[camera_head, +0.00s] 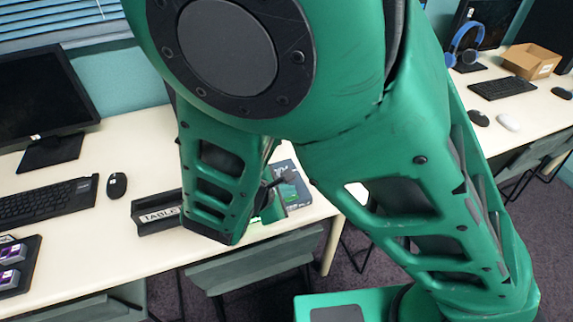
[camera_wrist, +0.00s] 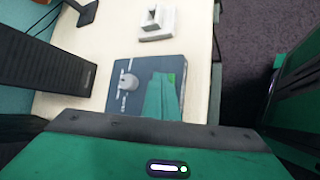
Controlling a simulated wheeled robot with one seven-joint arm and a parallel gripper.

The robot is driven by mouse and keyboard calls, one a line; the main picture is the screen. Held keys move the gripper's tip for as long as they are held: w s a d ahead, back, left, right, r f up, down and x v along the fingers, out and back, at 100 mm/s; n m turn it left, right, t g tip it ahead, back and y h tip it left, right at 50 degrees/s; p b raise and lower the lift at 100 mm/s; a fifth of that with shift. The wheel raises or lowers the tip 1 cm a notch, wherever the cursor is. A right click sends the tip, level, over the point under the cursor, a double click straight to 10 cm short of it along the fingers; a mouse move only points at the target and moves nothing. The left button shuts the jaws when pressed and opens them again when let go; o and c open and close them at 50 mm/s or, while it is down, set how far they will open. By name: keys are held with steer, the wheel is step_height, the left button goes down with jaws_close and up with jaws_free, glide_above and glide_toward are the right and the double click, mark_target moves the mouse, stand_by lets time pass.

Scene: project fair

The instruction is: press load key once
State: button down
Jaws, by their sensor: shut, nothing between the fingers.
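My gripper (camera_wrist: 165,82) shows in the wrist view as a narrow green shape with its fingers together, empty, in front of a dark blue flat panel (camera_wrist: 130,72) with a pale picture. In the head view my arm covers most of it. The same dark panel shows partly in the head view (camera_head: 288,178). No key marked load can be read. A dark pad with purple keys (camera_head: 11,278) is cut off at the left edge of the head view; its labels are too small to read.
A sign holder reading TABLE (camera_head: 155,212), a black mouse (camera_head: 116,186), a keyboard (camera_head: 45,201) and a monitor (camera_head: 45,95) are on the pale table (camera_head: 95,240). A white block on a base (camera_wrist: 156,24) stands beyond the panel.

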mark_target(288, 199)
steer(key=shift+r, duration=0.85)
steer(key=shift+r, duration=2.45)
